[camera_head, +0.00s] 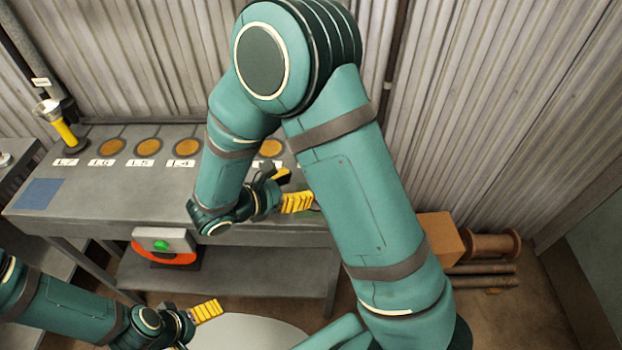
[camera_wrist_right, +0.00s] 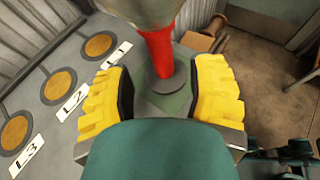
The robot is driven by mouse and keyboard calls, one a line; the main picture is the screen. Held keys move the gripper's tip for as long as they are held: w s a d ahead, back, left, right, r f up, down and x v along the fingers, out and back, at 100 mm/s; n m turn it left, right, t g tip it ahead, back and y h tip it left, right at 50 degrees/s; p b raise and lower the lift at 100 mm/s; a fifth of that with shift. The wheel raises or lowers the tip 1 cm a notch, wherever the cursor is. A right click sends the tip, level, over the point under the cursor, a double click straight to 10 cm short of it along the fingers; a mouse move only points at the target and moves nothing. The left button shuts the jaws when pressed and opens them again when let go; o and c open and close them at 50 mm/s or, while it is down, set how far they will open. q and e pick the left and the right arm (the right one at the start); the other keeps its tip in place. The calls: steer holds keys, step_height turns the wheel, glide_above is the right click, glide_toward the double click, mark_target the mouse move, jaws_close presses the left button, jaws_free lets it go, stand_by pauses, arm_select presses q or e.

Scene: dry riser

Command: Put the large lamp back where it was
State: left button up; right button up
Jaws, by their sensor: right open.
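In the right wrist view a lamp with a red handle (camera_wrist_right: 158,52) and a wide grey head stands upright between the yellow fingers of my right gripper (camera_wrist_right: 163,95). The fingers are open, one on each side of the handle. Its foot is on a dark round disc; whether a finger touches it I cannot tell. In the head view my right gripper (camera_head: 293,188) is over the bench's right part, and my arm hides this lamp. A yellow-handled lamp (camera_head: 63,128) with a silver head stands at the L7 spot. My left gripper (camera_head: 205,312) is low at the front left.
The grey bench (camera_head: 120,190) has a row of orange round spots with labels, and a blue square (camera_head: 40,193) at its left. Corrugated wall is behind.

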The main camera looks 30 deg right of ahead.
steer(key=w+v, duration=0.1)
steer(key=v, duration=0.4)
steer(key=s+a+f+m+g+y, duration=0.4)
steer(key=s+f+m+g+y, duration=0.35)
steer(key=s+f+y, duration=0.6)
steer(key=w+a+f+m+t+y, duration=0.2)
steer(key=w+f+m+t+y, duration=0.2)
steer(key=m, duration=1)
step_height(320, 180, down, 4)
steer(key=t, duration=0.3)
steer(key=shift+a+f, duration=0.15)
steer(key=shift+f, duration=0.05)
